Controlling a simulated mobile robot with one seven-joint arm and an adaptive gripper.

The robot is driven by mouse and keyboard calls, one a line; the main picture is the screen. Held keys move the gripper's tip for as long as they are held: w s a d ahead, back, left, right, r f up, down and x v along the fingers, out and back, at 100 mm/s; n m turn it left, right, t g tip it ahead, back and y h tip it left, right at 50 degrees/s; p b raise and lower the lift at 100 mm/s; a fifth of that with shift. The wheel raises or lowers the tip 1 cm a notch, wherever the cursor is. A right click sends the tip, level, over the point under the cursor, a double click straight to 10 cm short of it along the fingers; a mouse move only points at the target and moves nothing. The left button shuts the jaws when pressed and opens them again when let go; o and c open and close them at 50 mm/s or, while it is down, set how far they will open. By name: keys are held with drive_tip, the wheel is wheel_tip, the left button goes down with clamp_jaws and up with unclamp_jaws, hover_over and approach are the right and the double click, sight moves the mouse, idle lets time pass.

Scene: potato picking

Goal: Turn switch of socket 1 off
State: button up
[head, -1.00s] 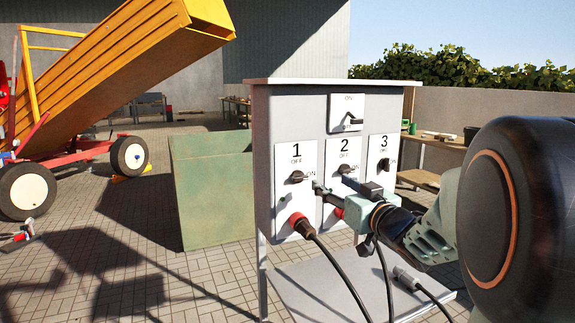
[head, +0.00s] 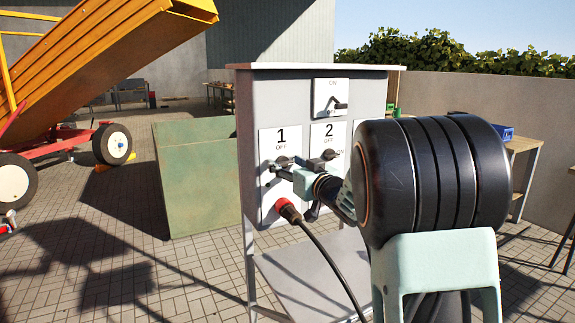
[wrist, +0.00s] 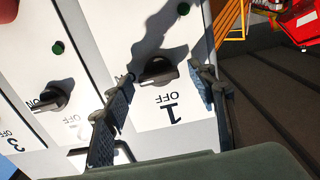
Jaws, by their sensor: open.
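The switch of socket 1 is a dark rotary knob (head: 281,162) on the white panel (head: 270,196) marked 1, below its OFF label. In the wrist view the knob (wrist: 158,71) appears upside down, its handle lying roughly sideways, across from the OFF direction. My gripper (head: 280,170) is at this panel. In the wrist view its open fingers (wrist: 161,78) stand on either side of the knob, with visible gaps and nothing held. I cannot tell whether the fingertips reach the knob's depth. The ON label is hidden.
A red plug (head: 289,211) with a black cable hangs below switch 1. A lever switch (head: 338,103) is above. A green box (head: 190,180) stands left of the cabinet (head: 320,68). My arm hides socket 3.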

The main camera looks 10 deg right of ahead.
drive_tip(key=c, duration=1.2)
drive_tip(key=shift+o, duration=0.2)
drive_tip(key=shift+f+n+b, duration=0.1)
drive_tip(key=shift+n+b, duration=0.2)
drive_tip(key=shift+b, duration=0.05)
drive_tip(key=n+b, duration=0.3)
drive_tip(key=shift+f, duration=0.15)
drive_tip(key=n+b, duration=0.3)
drive_tip(key=n, duration=0.2)
drive_tip(key=shift+a+b, duration=0.1)
drive_tip(key=shift+b, duration=0.25)
drive_tip(key=n+b, duration=0.3)
drive_tip(key=n, duration=0.1)
drive_tip(key=shift+s+f+n, duration=0.1)
drive_tip(key=shift+n, duration=0.2)
drive_tip(key=n+b, duration=0.3)
drive_tip(key=n, duration=0.1)
drive_tip(key=shift+a+n, duration=0.1)
drive_tip(key=shift+n, duration=0.2)
